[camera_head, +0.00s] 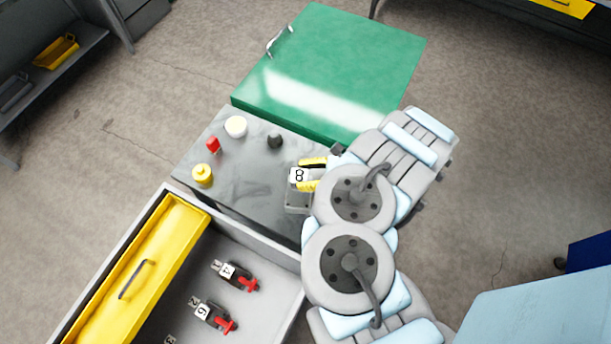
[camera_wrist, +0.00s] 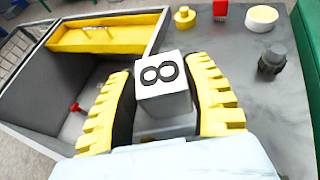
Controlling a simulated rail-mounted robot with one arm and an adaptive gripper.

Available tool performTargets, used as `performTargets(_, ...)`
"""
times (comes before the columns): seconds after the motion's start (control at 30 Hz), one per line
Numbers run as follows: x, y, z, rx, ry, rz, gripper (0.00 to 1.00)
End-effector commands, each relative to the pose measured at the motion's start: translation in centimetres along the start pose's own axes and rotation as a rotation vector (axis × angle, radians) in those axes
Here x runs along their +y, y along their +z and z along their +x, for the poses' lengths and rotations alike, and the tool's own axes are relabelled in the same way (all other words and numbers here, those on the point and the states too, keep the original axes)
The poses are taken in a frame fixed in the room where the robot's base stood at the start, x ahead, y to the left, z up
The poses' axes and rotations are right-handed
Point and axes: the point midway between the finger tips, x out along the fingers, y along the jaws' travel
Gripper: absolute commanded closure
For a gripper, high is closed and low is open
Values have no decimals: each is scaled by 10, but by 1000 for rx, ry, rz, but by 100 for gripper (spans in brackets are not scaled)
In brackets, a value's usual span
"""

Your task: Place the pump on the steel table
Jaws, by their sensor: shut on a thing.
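My gripper (camera_head: 311,174) has yellow ridged fingers on either side of a block with a white face marked 8 (camera_head: 298,176). The wrist view shows the fingers shut on this block (camera_wrist: 160,78), with a grey lower part partly hidden by the gripper. I cannot tell from its look whether it is the pump. It is over the right part of a grey marbled metal top (camera_head: 240,180), probably the steel table. I cannot tell whether it touches that top.
On the top stand a yellow knob-like piece (camera_head: 202,174), a red piece (camera_head: 213,145), a white cylinder (camera_head: 236,126) and a dark knob (camera_head: 275,141). A green panel (camera_head: 330,60) lies behind. In front, a grey bin (camera_head: 265,260) with a yellow tray holds red-handled numbered tools (camera_head: 235,275).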

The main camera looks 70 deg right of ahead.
Motion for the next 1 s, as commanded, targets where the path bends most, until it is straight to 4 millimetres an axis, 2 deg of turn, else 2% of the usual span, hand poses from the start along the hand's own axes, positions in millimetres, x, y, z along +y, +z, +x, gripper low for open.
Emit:
performTargets(0.73,-44,-12,30,-1,-1,0,89)
performTargets(1.0,-55,-24,40,-2,-2,1,89)
